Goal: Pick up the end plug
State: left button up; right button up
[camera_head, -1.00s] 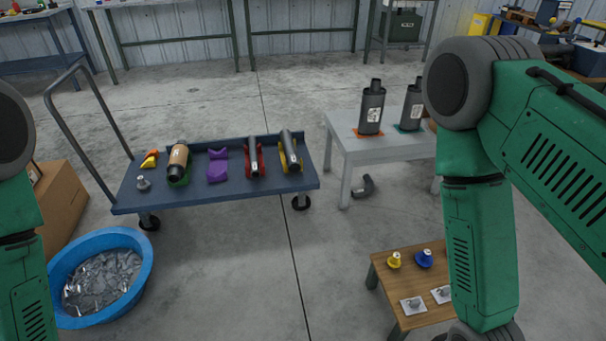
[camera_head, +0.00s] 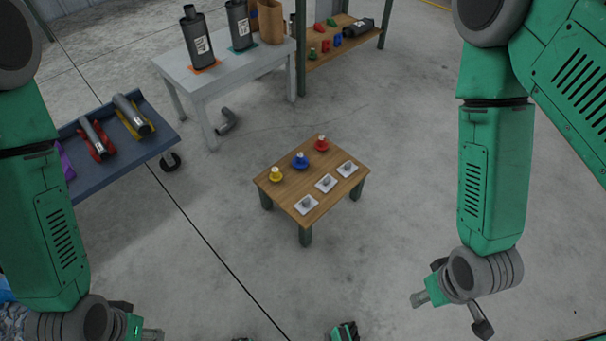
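A low wooden table (camera_head: 325,205) stands in the middle of the head view. A yellow plug-like piece (camera_head: 276,175), a blue one (camera_head: 300,161) and a red one (camera_head: 321,144), each with a pale top, stand along its back left side. Several small grey pieces (camera_head: 326,184) sit on white plates along its front right side. I cannot tell which piece is the end plug. My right gripper (camera_head: 445,292) hangs to the right of the table, apart from it. My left gripper (camera_head: 145,333) is at the bottom left, partly cut off. Neither gripper's opening shows clearly.
A grey table (camera_head: 225,75) with two dark mufflers stands behind. A blue cart (camera_head: 150,150) with mufflers on coloured holders is at the left. A grey bent pipe (camera_head: 226,122) lies on the floor. A wooden shelf (camera_head: 350,45) is at the back. The floor around the low table is clear.

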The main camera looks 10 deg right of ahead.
aim_at(275, 173)
jog(key=i+z, duration=0.4)
jog(key=i+j+z, duration=0.1)
jog(key=i+z, duration=0.15)
jog(key=z, duration=0.2)
jog(key=i+j+z, duration=0.25)
jog(key=z, duration=0.15)
jog(key=i, duration=0.05)
